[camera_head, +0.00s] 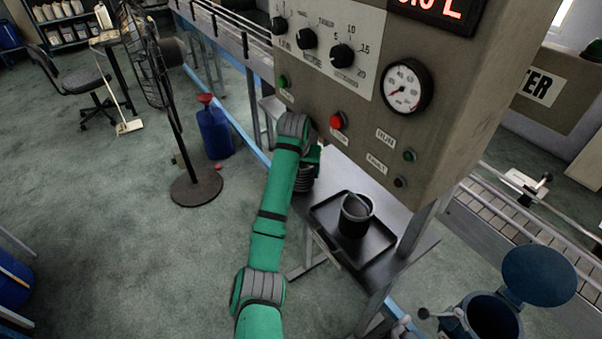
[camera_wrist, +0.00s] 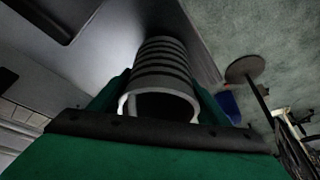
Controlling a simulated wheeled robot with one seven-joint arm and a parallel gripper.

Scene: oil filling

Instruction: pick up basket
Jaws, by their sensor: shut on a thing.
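A grey, ribbed, open-ended cylinder that looks like the basket (camera_wrist: 162,65) is between the fingers of my gripper (camera_wrist: 163,92) in the wrist view. My gripper is shut on it, and its open end faces the camera. In the head view, the ribbed side of the basket (camera_head: 304,181) shows just right of my green arm, below the control panel. My gripper (camera_head: 314,156) is mostly hidden there by the arm. The basket is at the left part of the metal shelf (camera_head: 413,243); I cannot tell whether it touches the shelf.
A black tray (camera_head: 375,262) holding a dark bucket (camera_head: 353,222) with a handle is right of the basket. The control panel (camera_head: 440,130) with knobs and gauge overhangs the shelf. A blue container (camera_head: 215,134) and a fan (camera_head: 195,186) stand on the floor at left.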

